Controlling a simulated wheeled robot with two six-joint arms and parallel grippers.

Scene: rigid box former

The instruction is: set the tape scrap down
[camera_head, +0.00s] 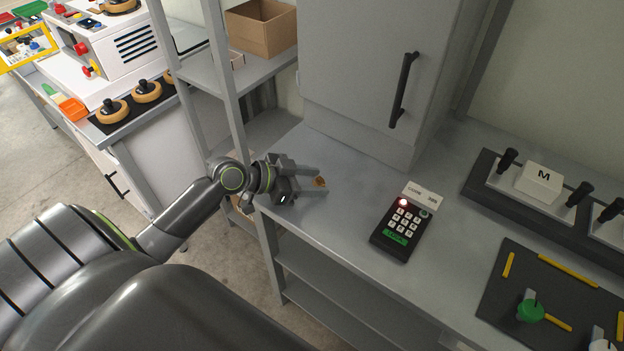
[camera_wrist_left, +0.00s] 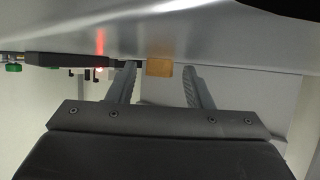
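The tape scrap (camera_head: 320,182) is a small orange-brown piece near the left end of the grey worktop, by the tips of my left gripper. My left gripper (camera_head: 321,183) is open, its two fingers spread with the scrap between their tips. In the left wrist view the scrap (camera_wrist_left: 159,67) shows as a tan rectangle between the two fingertips of the gripper (camera_wrist_left: 160,72), with a gap to the right finger. It looks to be on the worktop, though contact is hard to tell. My right gripper is not in view.
A black keypad (camera_head: 401,227) with a red light stands right of the gripper on the worktop (camera_head: 345,215). A grey cabinet (camera_head: 370,75) with a black handle rises behind. A dark fixture with an M block (camera_head: 539,183) is farther right. Shelves with a cardboard box (camera_head: 262,27) stand behind left.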

